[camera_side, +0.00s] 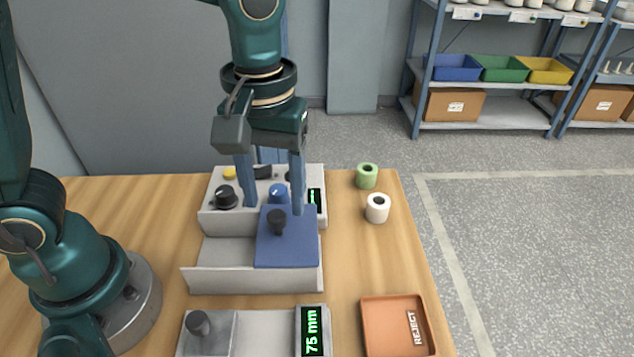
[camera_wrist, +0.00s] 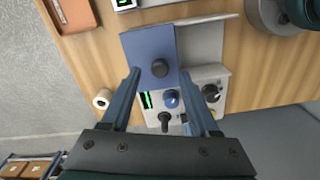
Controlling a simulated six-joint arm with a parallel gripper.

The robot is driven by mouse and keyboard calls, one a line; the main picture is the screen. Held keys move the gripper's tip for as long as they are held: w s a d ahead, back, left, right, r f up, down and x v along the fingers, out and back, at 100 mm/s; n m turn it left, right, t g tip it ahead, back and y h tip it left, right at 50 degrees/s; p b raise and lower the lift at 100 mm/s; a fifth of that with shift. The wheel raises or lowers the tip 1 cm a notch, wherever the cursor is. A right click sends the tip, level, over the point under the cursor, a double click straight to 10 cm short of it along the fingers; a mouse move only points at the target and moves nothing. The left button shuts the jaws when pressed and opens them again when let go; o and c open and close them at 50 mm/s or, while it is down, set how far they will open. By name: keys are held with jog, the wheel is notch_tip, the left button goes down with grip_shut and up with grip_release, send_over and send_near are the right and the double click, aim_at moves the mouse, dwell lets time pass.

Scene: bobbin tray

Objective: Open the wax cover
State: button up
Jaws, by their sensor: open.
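The wax cover appears to be the blue plate (camera_side: 290,251) with a dark knob (camera_side: 277,220). It lies flat over the right part of the grey machine box (camera_side: 215,249); what is beneath it is hidden. In the wrist view the blue cover (camera_wrist: 142,45) and its knob (camera_wrist: 160,68) show ahead of the fingers. My gripper (camera_side: 273,208) is open, pointing down over the control panel behind the cover, its two blue fingers wide apart. In the wrist view the open fingers (camera_wrist: 160,78) stand on either side of the knob, with nothing held.
The panel carries a black dial (camera_side: 225,196), a blue dial (camera_side: 278,192) and a small green display (camera_side: 315,200). A green bobbin (camera_side: 367,176) and a white bobbin (camera_side: 377,208) stand to the right. In front are a "75 mm" gauge (camera_side: 265,325) and an orange reject tray (camera_side: 372,345).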

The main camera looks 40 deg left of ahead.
aim_at(287, 225)
jog(key=shift+f, duration=1.3)
grip_shut()
dwell(0.5)
